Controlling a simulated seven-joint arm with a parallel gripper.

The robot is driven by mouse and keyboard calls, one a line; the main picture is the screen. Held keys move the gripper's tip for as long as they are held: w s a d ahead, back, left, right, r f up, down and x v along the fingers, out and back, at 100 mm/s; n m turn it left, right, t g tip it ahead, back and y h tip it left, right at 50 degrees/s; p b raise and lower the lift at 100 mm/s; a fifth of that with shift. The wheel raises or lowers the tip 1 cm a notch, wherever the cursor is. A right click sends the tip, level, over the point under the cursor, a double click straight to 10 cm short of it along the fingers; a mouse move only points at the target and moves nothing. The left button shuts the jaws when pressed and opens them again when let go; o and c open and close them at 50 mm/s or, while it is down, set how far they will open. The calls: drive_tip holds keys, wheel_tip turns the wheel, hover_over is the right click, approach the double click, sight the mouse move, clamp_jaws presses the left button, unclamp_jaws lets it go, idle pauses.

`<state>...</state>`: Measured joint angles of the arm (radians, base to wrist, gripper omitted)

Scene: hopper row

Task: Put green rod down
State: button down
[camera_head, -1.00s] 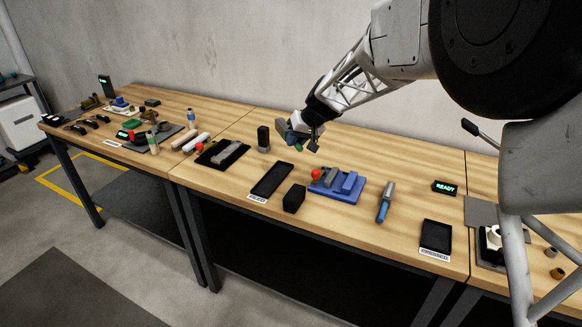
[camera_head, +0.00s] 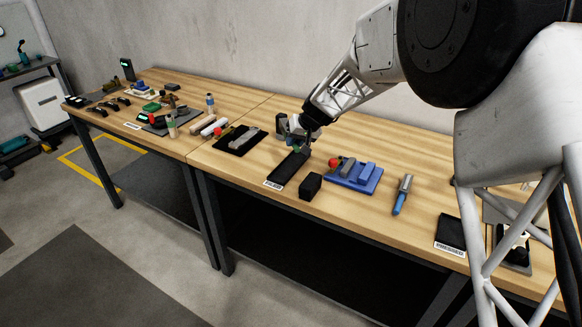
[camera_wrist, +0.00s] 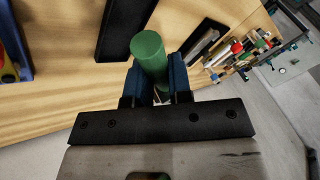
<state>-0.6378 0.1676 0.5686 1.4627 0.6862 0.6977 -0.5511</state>
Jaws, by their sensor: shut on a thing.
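The green rod (camera_wrist: 148,48) is between the two blue fingers of my gripper (camera_wrist: 158,80) in the wrist view, its round end pointing away from the palm. My gripper is shut on it. In the head view my gripper (camera_head: 302,143) is low over the middle table, by the far end of a narrow black tray (camera_head: 283,172) with a white label at its front. The rod is small and mostly hidden there, and I cannot tell whether it touches anything.
A black block (camera_head: 311,186) stands right of the tray, then a blue fixture (camera_head: 345,181) with a red ball and a blue-handled tool (camera_head: 402,195). Another black tray (camera_head: 451,231) lies at the right. A dark mat (camera_head: 231,147) with a grey part lies left.

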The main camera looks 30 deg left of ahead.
drive_tip(key=shift+f, duration=2.35)
drive_tip(key=shift+f, duration=2.5)
drive_tip(key=shift+f, duration=0.15)
drive_tip(key=c, duration=1)
unclamp_jaws()
drive_tip(key=shift+c, duration=0.2)
drive_tip(key=v, duration=1.2)
